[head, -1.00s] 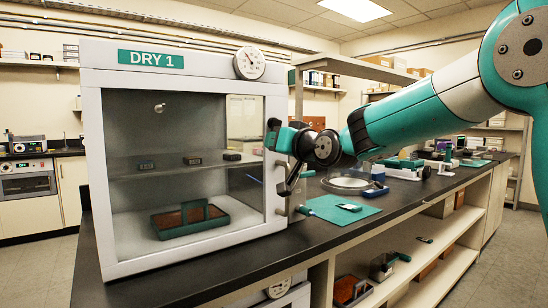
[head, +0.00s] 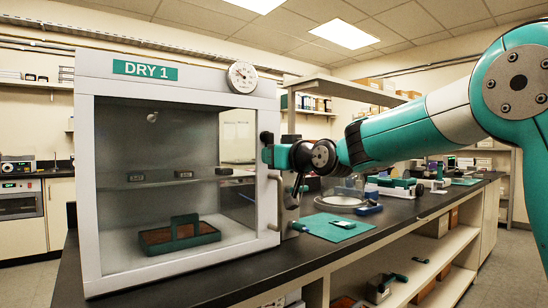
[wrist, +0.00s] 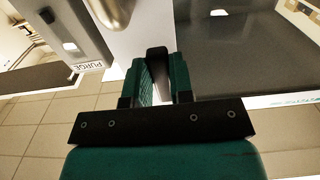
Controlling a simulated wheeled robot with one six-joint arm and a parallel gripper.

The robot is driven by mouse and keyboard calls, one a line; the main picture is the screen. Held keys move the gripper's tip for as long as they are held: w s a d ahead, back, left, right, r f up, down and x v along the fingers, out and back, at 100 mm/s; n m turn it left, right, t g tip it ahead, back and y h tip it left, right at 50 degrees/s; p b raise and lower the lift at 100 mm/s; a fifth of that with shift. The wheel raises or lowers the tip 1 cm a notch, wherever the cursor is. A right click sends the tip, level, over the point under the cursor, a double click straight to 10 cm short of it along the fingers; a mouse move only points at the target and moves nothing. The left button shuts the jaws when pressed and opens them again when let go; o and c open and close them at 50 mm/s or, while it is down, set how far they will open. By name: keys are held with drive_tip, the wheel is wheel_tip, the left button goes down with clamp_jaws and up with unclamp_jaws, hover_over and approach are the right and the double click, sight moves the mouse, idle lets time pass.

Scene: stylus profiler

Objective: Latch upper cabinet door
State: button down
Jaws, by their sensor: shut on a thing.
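The upper cabinet marked DRY 1 (head: 180,58) is white with a large glass door (head: 155,115), which looks closed against its frame. A silver bar handle (head: 276,205) stands upright at the door's right edge; its end (wrist: 112,12) shows at the top of the wrist view. My gripper (head: 266,150) is at this right edge, above the handle. In the wrist view its green fingers (wrist: 157,75) are shut on a small black piece (wrist: 157,54), seemingly the latch, against the white frame. The fingers hide most of it.
A box labelled PURGE (wrist: 83,67) with a black knob is on the cabinet's side. A round dial (head: 242,77) sits on top. A green mat (head: 330,228) and instruments occupy the black bench to the right. Shelves run below.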

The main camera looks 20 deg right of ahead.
drive_tip(key=c, duration=1)
unclamp_jaws()
drive_tip(key=b+v, duration=0.2)
drive_tip(key=v, duration=1.5)
drive_tip(key=shift+s, duration=0.15)
